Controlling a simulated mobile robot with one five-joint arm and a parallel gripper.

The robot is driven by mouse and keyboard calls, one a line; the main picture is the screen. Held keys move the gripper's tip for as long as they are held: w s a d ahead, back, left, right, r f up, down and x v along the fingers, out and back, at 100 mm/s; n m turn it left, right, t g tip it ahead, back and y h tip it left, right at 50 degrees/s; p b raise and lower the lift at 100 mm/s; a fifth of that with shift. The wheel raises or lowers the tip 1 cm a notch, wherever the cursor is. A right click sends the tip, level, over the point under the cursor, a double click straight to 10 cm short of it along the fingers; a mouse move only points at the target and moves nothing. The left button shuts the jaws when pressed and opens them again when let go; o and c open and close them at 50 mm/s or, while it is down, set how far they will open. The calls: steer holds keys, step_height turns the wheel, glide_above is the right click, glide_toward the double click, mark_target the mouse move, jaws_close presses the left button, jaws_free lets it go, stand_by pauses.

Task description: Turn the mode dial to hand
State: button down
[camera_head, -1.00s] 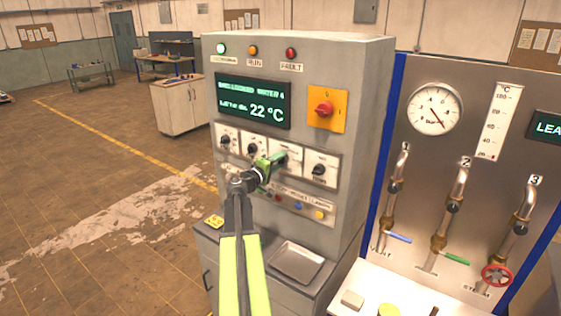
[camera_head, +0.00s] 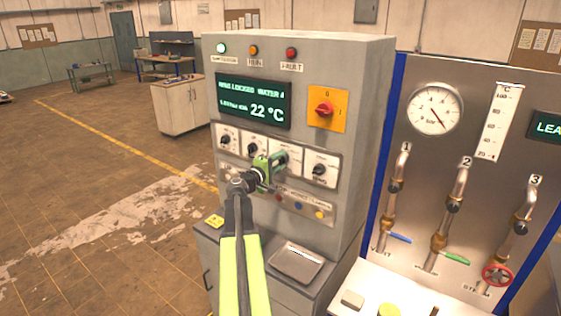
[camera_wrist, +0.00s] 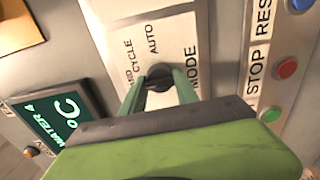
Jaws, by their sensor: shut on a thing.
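The mode dial (camera_wrist: 159,72) is a small black knob on a white plate lettered MODE in the wrist view. AUTO and CYCLE are printed around it, and a partly covered word ending in "ND" is at its left. My gripper (camera_wrist: 158,86) has its green fingers on either side of the knob, shut on it. The fingers cover part of the knob, so I cannot tell exactly where its pointer stands. In the head view my gripper (camera_head: 274,164) reaches the third plate of the dial row and hides the knob there.
Other dials (camera_head: 252,148) flank the mode dial. A row of push buttons (camera_head: 298,206) runs below. Above are the display (camera_head: 252,101) reading 22 °C and a red switch (camera_head: 324,109) on yellow. A pipe panel (camera_head: 445,150) stands to the right.

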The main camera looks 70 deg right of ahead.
steer(key=c, duration=0.9)
jaws_free()
steer(key=v, duration=1.7)
steer(key=shift+w+a, duration=0.1)
steer(key=shift+a, duration=0.15)
